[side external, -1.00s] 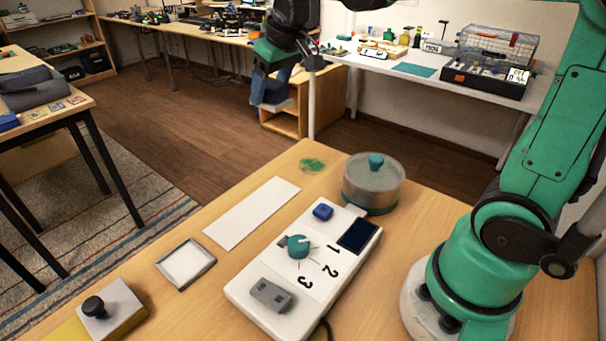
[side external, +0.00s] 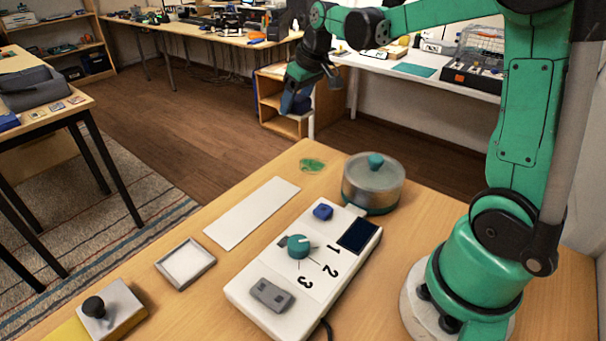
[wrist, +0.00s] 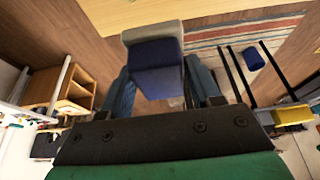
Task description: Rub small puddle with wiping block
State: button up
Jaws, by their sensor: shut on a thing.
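My gripper (side external: 298,92) is shut on a blue-and-grey block, which I take to be the wiping block. In the wrist view the block (wrist: 157,68) sits between the two fingers (wrist: 157,85), blue on the near side with a grey edge. In the side view the block (side external: 296,103) is held in the air, above the puddle in the picture and apart from the table. The small puddle (side external: 312,165) is a green translucent patch on the tabletop near its far corner. The puddle does not show in the wrist view.
A lidded pot (side external: 373,185) stands right of the puddle. A white strip (side external: 252,212), a white panel with a teal knob (side external: 303,270), a shallow tray (side external: 186,263) and a black-knobbed block (side external: 112,308) are on the wooden table (side external: 225,290). Bare wood surrounds the puddle's left side.

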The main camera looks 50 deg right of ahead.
send_over(317, 155)
jog(key=s, duration=0.1)
notch_tip(317, 155, down, 6)
jog(key=shift+a+f, duration=0.1)
jog(key=shift+f, duration=3.5)
jog(key=shift+a+f, duration=0.25)
jog(key=shift+a, duration=3.45)
jog(key=shift+d, duration=3.65)
jog(key=shift+s, duration=0.25)
jog(key=shift+a, duration=3.8)
jog(key=shift+d, duration=3.95)
notch_tip(317, 155, up, 8)
jog(key=shift+a, duration=0.15)
